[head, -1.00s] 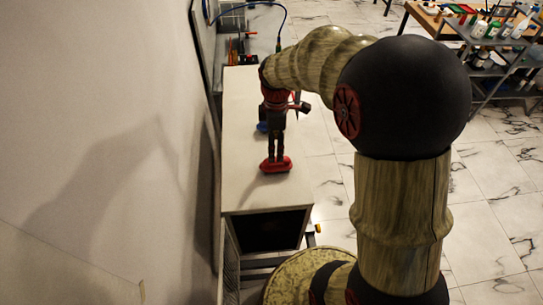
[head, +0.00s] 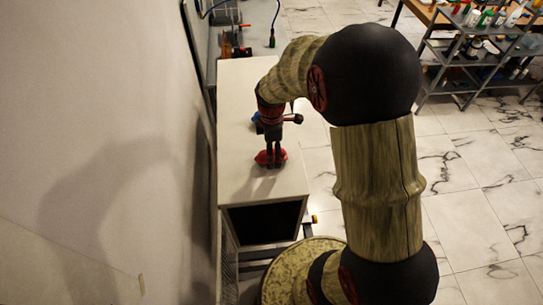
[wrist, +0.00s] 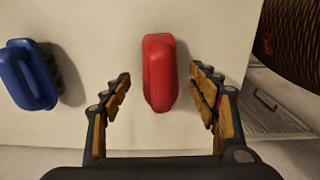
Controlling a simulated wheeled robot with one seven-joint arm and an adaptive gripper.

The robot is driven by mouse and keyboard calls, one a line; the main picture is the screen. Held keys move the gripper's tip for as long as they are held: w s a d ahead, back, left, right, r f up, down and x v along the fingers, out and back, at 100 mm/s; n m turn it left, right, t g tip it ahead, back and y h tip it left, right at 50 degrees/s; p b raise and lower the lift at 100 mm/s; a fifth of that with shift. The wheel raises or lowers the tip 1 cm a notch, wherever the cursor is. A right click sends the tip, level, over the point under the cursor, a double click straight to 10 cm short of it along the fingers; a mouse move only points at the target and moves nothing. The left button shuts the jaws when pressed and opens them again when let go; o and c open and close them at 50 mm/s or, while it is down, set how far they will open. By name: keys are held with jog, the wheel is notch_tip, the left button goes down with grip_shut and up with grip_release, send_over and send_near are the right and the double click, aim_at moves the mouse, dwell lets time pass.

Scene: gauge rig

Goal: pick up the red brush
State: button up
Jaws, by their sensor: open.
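The red brush (wrist: 159,72) lies on the white bench top (wrist: 95,25), its long side pointing away from my wrist. In the head view the red brush (head: 263,158) shows near the front of the bench, partly hidden by my gripper (head: 270,160). In the wrist view my gripper (wrist: 160,98) is open, with one finger on each side of the brush and a gap on both sides. I cannot tell how far the fingertips are above the bench top.
A blue brush-like object (wrist: 30,75) lies left of the red brush. A wall (head: 90,130) runs along the bench's left side. A dark brown woven-looking object (wrist: 295,45) is at the upper right of the wrist view. A shelf with bottles (head: 475,50) stands far right.

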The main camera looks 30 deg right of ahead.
jog(key=shift+c, duration=0.2)
jog(key=c, duration=1.3)
